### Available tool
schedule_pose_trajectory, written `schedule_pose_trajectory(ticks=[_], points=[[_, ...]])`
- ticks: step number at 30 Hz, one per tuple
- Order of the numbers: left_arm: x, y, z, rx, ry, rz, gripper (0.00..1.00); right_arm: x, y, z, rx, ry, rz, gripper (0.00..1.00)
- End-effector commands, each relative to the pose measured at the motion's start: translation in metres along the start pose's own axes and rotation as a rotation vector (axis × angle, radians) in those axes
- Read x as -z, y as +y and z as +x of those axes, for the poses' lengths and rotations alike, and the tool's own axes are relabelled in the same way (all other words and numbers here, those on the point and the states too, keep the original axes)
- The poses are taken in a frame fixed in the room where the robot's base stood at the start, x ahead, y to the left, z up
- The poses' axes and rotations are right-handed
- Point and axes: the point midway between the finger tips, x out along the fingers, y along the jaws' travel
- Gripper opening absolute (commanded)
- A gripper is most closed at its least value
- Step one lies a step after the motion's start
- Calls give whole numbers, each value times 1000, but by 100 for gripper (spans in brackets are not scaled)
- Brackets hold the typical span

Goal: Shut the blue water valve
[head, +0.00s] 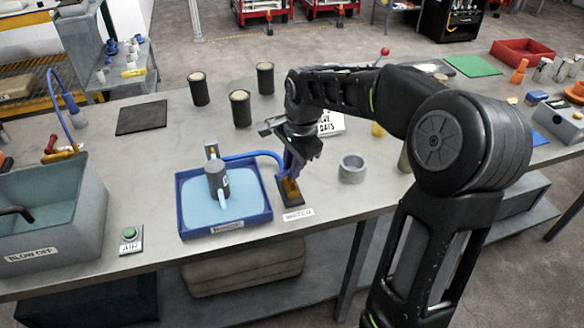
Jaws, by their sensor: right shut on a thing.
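The water valve (290,190) stands on a small black base near the front edge of the bench, with a white label (298,214) in front of it. Its brass-coloured body shows, and a blue hose (250,155) runs left from it to a blue tray (262,217). My right gripper (294,164) reaches down over the valve and is shut on its blue handle. The fingers and my wrist hide most of the handle, so its angle cannot be told. My left gripper is not in view.
The tray holds pale blue water and a dark grey cylinder (217,180). A grey metal ring (352,168) stands just right of the valve. Several dark cups (240,108) stand behind. A green button (129,234) and a grey bin (60,215) are at left.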

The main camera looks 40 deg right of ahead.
Motion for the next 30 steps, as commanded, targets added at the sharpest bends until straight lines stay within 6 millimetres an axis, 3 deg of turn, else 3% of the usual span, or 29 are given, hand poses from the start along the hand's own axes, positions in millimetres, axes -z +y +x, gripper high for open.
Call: schedule_pose_trajectory(ticks=[13, 30], points=[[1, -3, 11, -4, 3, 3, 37, -1, 0, -1, 6, 60, 301, 0], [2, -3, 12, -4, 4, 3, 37, -1, 0, -2, 6, 71, 359, 0]])
